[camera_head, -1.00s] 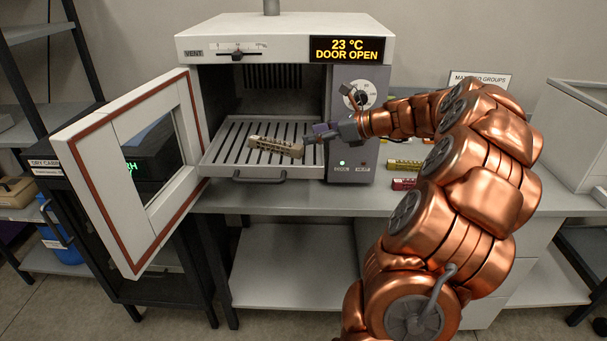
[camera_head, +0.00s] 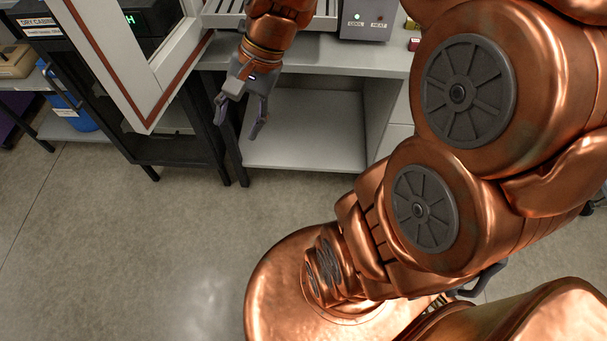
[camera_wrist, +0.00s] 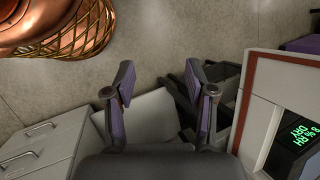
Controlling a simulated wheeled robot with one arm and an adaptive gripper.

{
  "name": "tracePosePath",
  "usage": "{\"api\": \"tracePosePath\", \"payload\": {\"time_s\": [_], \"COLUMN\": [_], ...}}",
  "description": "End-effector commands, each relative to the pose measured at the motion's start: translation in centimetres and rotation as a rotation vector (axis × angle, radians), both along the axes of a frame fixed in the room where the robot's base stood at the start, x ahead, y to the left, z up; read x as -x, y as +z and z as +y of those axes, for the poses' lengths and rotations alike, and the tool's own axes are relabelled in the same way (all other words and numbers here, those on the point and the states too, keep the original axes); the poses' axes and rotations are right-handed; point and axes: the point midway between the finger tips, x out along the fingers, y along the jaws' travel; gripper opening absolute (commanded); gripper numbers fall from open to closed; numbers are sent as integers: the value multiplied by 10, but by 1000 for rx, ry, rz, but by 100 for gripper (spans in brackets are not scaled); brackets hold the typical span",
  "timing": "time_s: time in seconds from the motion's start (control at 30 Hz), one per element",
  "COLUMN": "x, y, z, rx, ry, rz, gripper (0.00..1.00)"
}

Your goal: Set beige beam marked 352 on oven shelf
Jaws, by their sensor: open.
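My gripper (camera_head: 238,125) hangs below the front of the bench in the head view, pointing down, with its fingers apart and nothing between them. In the wrist view my gripper (camera_wrist: 158,75) is also open and empty above the floor. The slatted oven shelf (camera_head: 222,20) shows only in part at the top edge of the head view, partly behind my arm. The beige beam marked 352 is in neither view now.
The open oven door (camera_head: 125,60) stands left of my gripper; its red-edged frame (camera_wrist: 245,95) is at the right in the wrist view. The dry cabinet (camera_head: 50,40) is behind it. A yellow beam (camera_head: 410,25) and a red piece (camera_head: 413,44) lie on the bench. Floor at left is clear.

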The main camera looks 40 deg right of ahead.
Motion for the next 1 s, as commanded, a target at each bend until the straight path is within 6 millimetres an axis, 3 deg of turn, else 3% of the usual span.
{"api": "tracePosePath", "payload": {"time_s": [0.03, 0.2, 0.4, 0.6, 1.0], "x": [21, 87, 139, 157, 157], "y": [-5, -25, -40, -44, -36], "z": [7, 7, -12, -22, -23], "rx": [54, 217, 344, 389, 389], "ry": [111, 466, 775, 895, 899], "rz": [-9, -26, -26, -21, -20], "gripper": [55, 55, 55, 55, 55]}}
